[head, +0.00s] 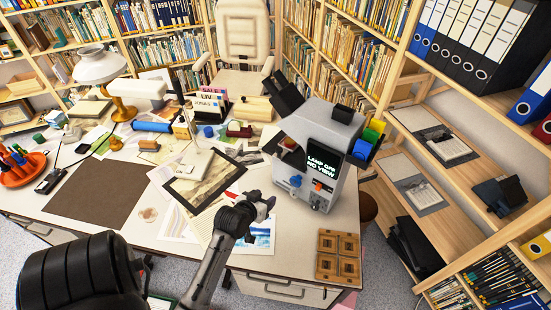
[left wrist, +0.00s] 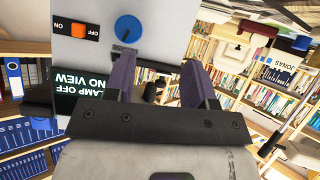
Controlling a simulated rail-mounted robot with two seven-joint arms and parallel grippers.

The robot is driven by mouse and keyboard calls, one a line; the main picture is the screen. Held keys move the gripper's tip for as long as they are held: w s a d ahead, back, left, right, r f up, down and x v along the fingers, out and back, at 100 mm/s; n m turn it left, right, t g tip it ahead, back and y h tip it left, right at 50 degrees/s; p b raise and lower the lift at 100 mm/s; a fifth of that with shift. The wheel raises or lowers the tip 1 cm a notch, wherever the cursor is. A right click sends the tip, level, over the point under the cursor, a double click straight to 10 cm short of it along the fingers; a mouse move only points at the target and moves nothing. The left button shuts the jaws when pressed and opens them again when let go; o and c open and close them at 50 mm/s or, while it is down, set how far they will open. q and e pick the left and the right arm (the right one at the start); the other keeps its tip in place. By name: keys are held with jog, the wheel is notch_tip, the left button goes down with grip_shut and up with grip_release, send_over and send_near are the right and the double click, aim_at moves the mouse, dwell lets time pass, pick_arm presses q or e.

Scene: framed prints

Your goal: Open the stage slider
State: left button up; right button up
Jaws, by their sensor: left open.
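The grey viewer box (head: 322,150) stands on the right part of the desk. Its black screen (head: 327,154) reads "LAMP OFF NO VIEW". A blue knob (head: 295,181) and an orange ON/OFF switch (head: 317,186) sit on its front. I cannot tell which part is the stage slider. My left gripper (head: 268,200) is open and empty, in front of and left of the box's lower front. In the left wrist view the open fingers (left wrist: 156,72) frame a gap, with the blue knob (left wrist: 129,28) and orange switch (left wrist: 78,30) beyond. My right gripper is not in view.
A framed picture (head: 203,178) and papers lie left of the box. A wooden tray (head: 338,256) with square compartments lies at the desk's front right. A brown mat (head: 92,192) covers the desk's left.

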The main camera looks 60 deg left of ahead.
aim_at(278, 152)
pick_arm(q)
jog(key=a+r+t+y, duration=0.3)
jog(key=r+t+y, duration=0.1)
jog(key=r, duration=0.3)
jog(key=b+x, duration=0.1)
jog(key=x, duration=1.3)
jog(key=shift+w+a+f, duration=0.1)
jog(key=shift+w+a, duration=0.05)
jog(key=shift+c, duration=0.4)
grip_shut()
